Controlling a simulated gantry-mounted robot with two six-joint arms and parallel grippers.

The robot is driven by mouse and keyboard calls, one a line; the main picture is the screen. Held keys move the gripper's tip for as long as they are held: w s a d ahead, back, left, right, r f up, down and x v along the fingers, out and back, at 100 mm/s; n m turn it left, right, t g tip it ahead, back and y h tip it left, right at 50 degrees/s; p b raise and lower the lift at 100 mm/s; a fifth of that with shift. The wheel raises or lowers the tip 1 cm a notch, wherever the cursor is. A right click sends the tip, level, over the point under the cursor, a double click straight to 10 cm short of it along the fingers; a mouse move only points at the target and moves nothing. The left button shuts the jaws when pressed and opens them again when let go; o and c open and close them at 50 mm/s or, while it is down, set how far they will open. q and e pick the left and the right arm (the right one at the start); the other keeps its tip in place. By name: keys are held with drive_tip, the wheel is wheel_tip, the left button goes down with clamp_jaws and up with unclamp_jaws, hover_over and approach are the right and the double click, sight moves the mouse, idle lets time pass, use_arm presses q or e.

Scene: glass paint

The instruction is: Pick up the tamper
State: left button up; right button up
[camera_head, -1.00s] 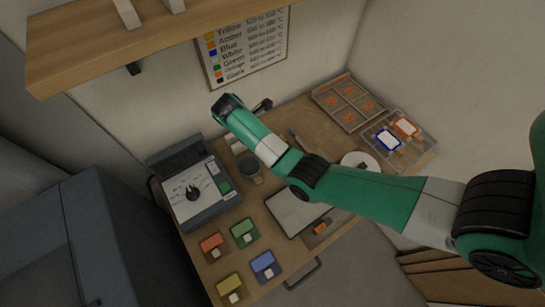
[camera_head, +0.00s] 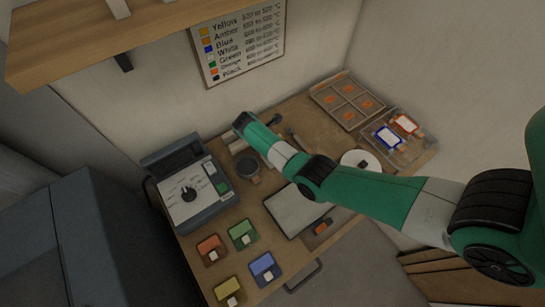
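My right arm reaches in from the right across the work table. Its far end hangs above the back of the table, and a small dark part of my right gripper (camera_head: 274,120) shows just behind the arm. Its fingers are too small and hidden to read. I cannot pick out the tamper for certain. A slim tool (camera_head: 297,141) lies on the table just right of that dark part. A dark round cup (camera_head: 248,165) stands below the arm's end, and pale cylinders (camera_head: 238,146) lie behind it, partly covered. My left gripper is not in view.
A grey device with a dial (camera_head: 190,197) stands at the left. Several coloured trays (camera_head: 242,234) sit at the front. A pale panel (camera_head: 291,212) lies mid-table, partly under the arm. A divided tray (camera_head: 343,101) is at the back right. A wooden shelf (camera_head: 100,40) overhangs upper left.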

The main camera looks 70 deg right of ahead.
clamp_jaws()
drive_tip(key=shift+r, duration=0.1)
idle(0.4)
drive_tip(key=shift+r, duration=0.45)
wheel_tip(320, 180, up, 3)
drive_tip(key=shift+s+a+r+p, duration=0.1)
drive_tip(key=shift+a+r+p, duration=0.05)
drive_tip(key=shift+p, duration=0.85)
drive_tip(key=s+a+r+p, duration=0.8)
drive_tip(key=s+a+p, duration=0.1)
drive_tip(key=p, duration=0.3)
drive_tip(key=shift+s+a+r, duration=0.25)
drive_tip(key=shift+s+r, duration=0.1)
drive_tip(key=shift+s, duration=0.05)
